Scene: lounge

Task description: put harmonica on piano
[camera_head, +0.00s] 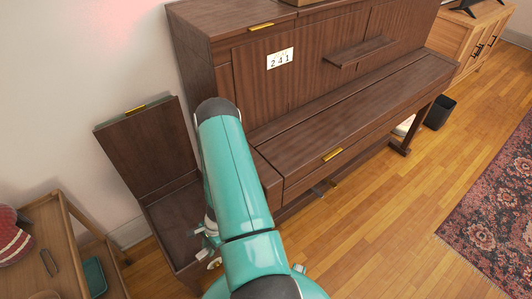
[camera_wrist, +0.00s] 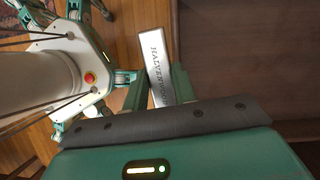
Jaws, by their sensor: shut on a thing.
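The harmonica (camera_wrist: 159,62) is a slim silver bar with dark lettering in the wrist view. My gripper (camera_wrist: 158,88) is shut on it, with one teal finger on each side. Its far end sticks out beyond the fingertips. In the head view my arm hides the gripper and the harmonica. The piano (camera_head: 295,85) is a dark brown upright with a white "241" plate and a closed keyboard lid with a brass handle. A dark brown surface (camera_wrist: 245,60) lies below and right of the gripper in the wrist view; I cannot tell which part it is.
A dark wooden box (camera_head: 148,150) with a raised lid stands left of the piano. A wooden side table (camera_head: 50,262) holds a red object (camera_head: 14,240) at far left. A black bin (camera_head: 440,113) and a wooden cabinet (camera_head: 468,40) stand right. The floor right of my arm is clear.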

